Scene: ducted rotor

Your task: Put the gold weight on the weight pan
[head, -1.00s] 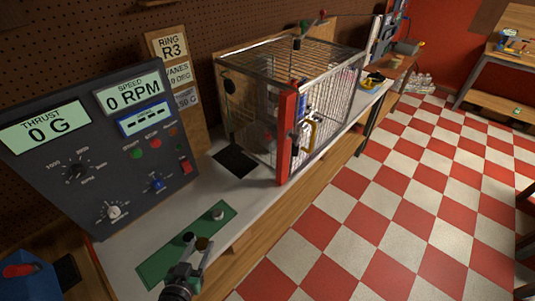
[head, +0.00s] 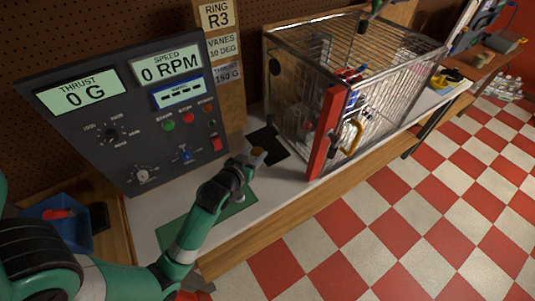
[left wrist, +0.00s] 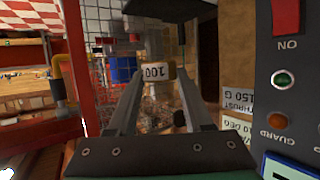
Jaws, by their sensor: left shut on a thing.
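My left gripper (head: 260,158) is shut on the gold weight (head: 257,151) and holds it above the bench, in front of the dark square (head: 268,144) beside the cage. In the left wrist view the gold weight (left wrist: 155,72) sits between the two fingertips (left wrist: 156,78), with the marking "100" on its band. I cannot tell for sure which thing is the weight pan; a dark flat piece (left wrist: 160,8) shows past the fingers in the left wrist view. My right gripper is not in view.
The green mat (head: 172,233) lies partly under my left arm. The console (head: 110,135) reads 0 G and 0 RPM. The wire cage (head: 390,75) with its red post (head: 325,135) stands to the right of the gripper. A blue bin (head: 60,220) is at left.

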